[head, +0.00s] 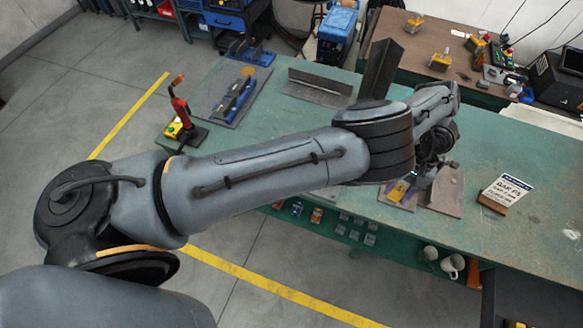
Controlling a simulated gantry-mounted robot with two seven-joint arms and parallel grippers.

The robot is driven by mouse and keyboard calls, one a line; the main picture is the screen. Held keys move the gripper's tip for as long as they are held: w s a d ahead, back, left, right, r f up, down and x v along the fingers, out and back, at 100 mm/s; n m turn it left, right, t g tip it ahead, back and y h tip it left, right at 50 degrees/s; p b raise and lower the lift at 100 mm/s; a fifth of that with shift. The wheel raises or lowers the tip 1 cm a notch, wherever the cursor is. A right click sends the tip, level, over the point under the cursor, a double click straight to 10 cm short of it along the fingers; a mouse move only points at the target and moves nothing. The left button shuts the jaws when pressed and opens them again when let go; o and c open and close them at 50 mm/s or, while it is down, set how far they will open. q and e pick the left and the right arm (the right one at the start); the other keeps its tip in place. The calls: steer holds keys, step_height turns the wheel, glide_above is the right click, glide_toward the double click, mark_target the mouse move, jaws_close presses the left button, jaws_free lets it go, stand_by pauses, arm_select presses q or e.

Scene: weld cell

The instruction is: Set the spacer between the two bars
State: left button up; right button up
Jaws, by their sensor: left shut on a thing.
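My left gripper (422,177) is low over the bench near its front edge, at the far end of my left arm. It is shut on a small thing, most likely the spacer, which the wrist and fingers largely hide. Below and around it lie brownish metal plates (449,195), and a small yellow piece (398,190) shows just left of the fingers. I cannot make out the two bars clearly there, nor whether the held piece touches anything. My right gripper is not in view.
A "BAR FIT" card on a wooden block (494,206) stands to the right. A dark angle piece (320,82), a blue fixture (238,95) and a red-handled tool (180,112) are on the left and back. Mugs (452,265) sit below the front edge. The bench's right is mostly clear.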

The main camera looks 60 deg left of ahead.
arm_select(q)
steer(key=w+a+r+n+t+h, duration=0.1)
steer(key=w+r+n+t+h, duration=0.15)
steer(key=w+n, duration=0.75)
steer(key=a+r+n+t+y+p, duration=0.1)
steer(key=a+r+n+y+p, duration=0.1)
steer(key=a+n, duration=0.7)
steer(key=a+r+n+t+y+p, duration=0.1)
steer(key=a+r+n+t+p, duration=0.3)
steer(key=a, duration=0.9)
steer(key=s+a+f+g, duration=0.1)
steer(key=s+a+f, duration=0.1)
steer(key=s+f, duration=0.5)
steer(key=s+a+f+m+g+p, duration=0.1)
steer(key=s+a+f, duration=0.1)
steer(key=s+f, duration=0.5)
steer(key=s+a+f+m+g, duration=0.1)
steer(key=s+a+f, duration=0.2)
steer(key=s+f, duration=0.4)
steer(key=shift+s+a+f+g+y+p, duration=0.1)
steer(key=shift+s+f+g+y+p, duration=0.1)
steer(key=shift+s, duration=0.85)
steer(key=shift+s+f+g+y+p, duration=0.1)
steer(key=shift+s+g+y+p, duration=0.05)
steer(key=shift+s, duration=0.85)
step_height(320, 180, down, 4)
steer(key=shift+r+b, duration=0.15)
steer(key=shift+b, duration=1.1)
